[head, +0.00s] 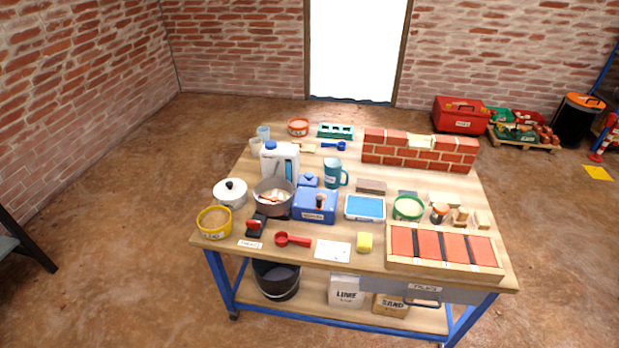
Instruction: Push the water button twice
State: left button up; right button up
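No button marked as water can be read clearly at this size. A small black device with a red top (255,225) stands at the table's front left. A white label (249,244) lies in front of it, its print too small to read surely. A white jug with a blue cap (271,160) stands behind a grey pot (274,201) that holds something pale and reddish. A blue box with a dark knob (315,208) stands right of the pot. Neither of my grippers shows in the head view.
The wooden workbench (355,256) holds a brick wall piece (419,154), a teal mug (333,172), a red scoop (291,240), a yellow tub (214,223) and a tray of red tiles (444,268). The floor around is mostly clear.

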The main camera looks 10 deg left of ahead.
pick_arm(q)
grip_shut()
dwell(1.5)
